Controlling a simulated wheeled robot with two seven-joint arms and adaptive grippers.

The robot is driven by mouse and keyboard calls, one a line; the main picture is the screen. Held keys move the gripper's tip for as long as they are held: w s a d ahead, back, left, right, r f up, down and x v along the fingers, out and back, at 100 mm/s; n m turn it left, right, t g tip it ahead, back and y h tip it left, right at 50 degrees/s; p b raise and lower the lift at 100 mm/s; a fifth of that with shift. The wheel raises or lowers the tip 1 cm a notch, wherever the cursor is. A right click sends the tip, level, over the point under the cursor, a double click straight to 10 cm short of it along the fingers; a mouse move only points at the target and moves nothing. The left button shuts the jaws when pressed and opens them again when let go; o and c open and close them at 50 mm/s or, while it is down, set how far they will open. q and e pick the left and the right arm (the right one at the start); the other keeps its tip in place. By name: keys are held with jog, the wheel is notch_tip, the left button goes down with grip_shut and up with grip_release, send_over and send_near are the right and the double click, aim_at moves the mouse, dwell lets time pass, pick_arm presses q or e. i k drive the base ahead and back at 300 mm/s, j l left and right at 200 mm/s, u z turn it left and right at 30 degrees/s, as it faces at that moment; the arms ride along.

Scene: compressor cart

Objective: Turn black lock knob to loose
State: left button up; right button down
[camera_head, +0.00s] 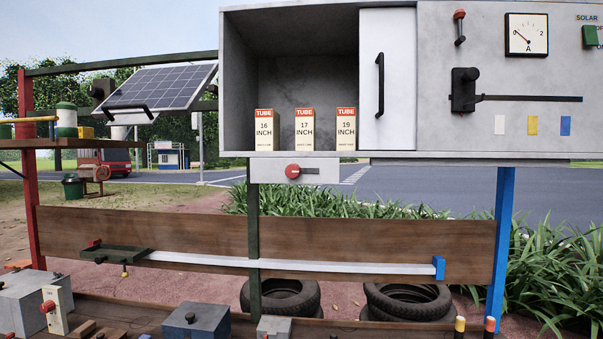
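Several black knobs show, and I cannot tell which one is the lock knob. One black knob (102,87) sits at the left end of the tilted solar panel (160,87). A small dark knob (100,260) is on the green carriage (115,255) at the left of the white rail. A dark knob (190,318) tops a blue-grey box at the bottom. No loose or locked marking is readable. Neither of my grippers is in view.
An open grey cabinet holds three tube boxes (304,130) beside a white sliding door (387,80). A red knob (292,171) hangs below it. A wooden board (370,235) spans the frame, with tyres (408,300) behind. Posts (502,240) stand at both sides.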

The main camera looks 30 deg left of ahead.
aim_at(97, 92)
jog(key=u, duration=0.45)
jog(key=j+u, duration=0.15)
jog(key=u, duration=0.25)
jog(key=j+u, duration=0.1)
jog(key=u, duration=0.35)
jog(key=j+u, duration=0.1)
jog(key=u, duration=0.35)
jog(key=k+j, duration=0.05)
